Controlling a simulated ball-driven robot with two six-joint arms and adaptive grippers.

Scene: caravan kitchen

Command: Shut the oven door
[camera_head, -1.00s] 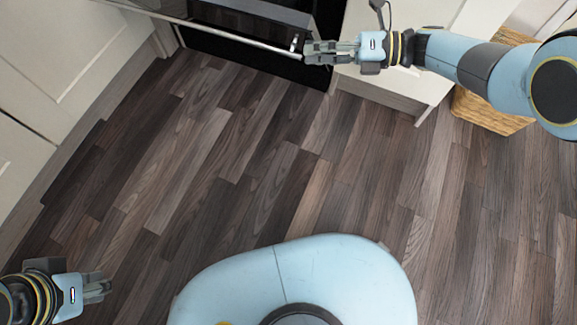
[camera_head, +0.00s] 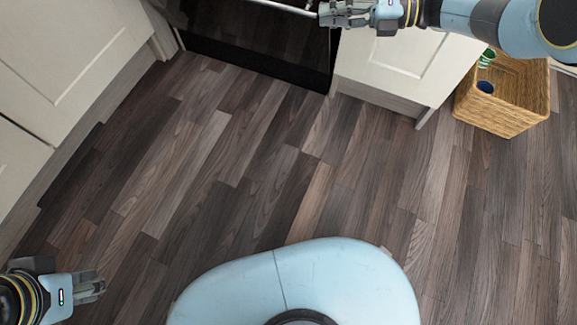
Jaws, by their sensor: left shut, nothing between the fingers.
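The black oven door (camera_head: 262,40) is at the top of the view, between pale cabinets, and looks close to upright. A light metal handle bar (camera_head: 285,7) runs along its upper part and is cut off by the picture's top edge. My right gripper (camera_head: 325,13) is shut at the right end of the handle bar. I cannot tell whether it touches the bar or the door. My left gripper (camera_head: 99,287) is shut and empty, low at the left over the floor, far from the oven.
A pale cabinet (camera_head: 400,70) stands right of the oven, and pale cabinets (camera_head: 65,50) line the left side. A wicker basket (camera_head: 503,105) with a few small items stands on the floor at the right. The wooden floor (camera_head: 240,170) between is clear.

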